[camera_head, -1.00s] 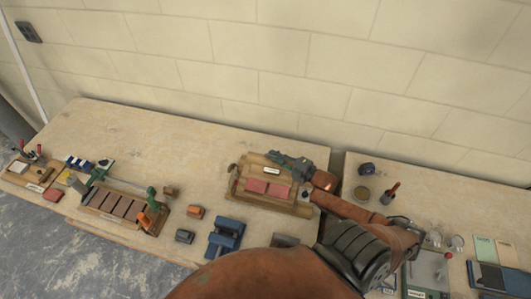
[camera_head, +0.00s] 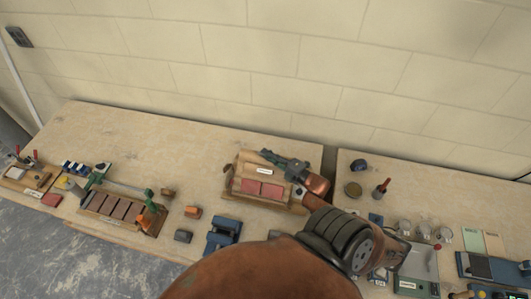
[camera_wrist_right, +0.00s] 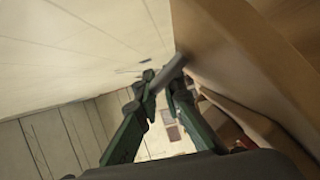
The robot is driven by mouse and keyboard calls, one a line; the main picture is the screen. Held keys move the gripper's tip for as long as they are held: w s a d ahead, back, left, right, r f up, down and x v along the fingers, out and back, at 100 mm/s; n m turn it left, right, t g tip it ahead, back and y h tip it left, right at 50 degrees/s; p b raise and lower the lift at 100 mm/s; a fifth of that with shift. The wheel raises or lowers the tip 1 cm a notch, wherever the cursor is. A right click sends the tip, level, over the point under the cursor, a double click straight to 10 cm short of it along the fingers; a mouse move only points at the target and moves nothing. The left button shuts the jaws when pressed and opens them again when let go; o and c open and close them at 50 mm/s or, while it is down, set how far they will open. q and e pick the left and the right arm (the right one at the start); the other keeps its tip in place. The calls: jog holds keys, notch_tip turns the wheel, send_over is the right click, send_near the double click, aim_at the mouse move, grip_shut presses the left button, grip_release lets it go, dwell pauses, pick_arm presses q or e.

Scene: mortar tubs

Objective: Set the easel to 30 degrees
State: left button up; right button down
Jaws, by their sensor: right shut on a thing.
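The easel (camera_head: 236,190) is a wooden stand with a tilted board near the back right of the left workbench. Its board bears a white label and two red tiles on its lower part. My right gripper (camera_head: 268,154) is at the board's upper edge, reached from the right. In the right wrist view, my right gripper's green fingers (camera_wrist_right: 163,88) are shut on a grey rod (camera_wrist_right: 175,66) beside the brown wooden board (camera_wrist_right: 230,60). The easel's angle marks cannot be read, and my arm hides part of its right side. My left gripper is not in view.
A blue clamp-like block (camera_head: 222,234) and small blocks (camera_head: 192,212) lie in front of the easel. A wooden tray with brown pieces (camera_head: 108,208) stands left. A right workbench holds a round tin (camera_head: 353,189) and several cups. The left bench's back is clear.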

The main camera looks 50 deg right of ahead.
jog(key=shift+w+r, duration=0.1)
jog(key=shift+r, duration=0.1)
jog(key=c, duration=2.3)
grip_release()
jog(key=shift+f, duration=0.1)
jog(key=s, duration=1.2)
jog(key=shift+d, duration=0.1)
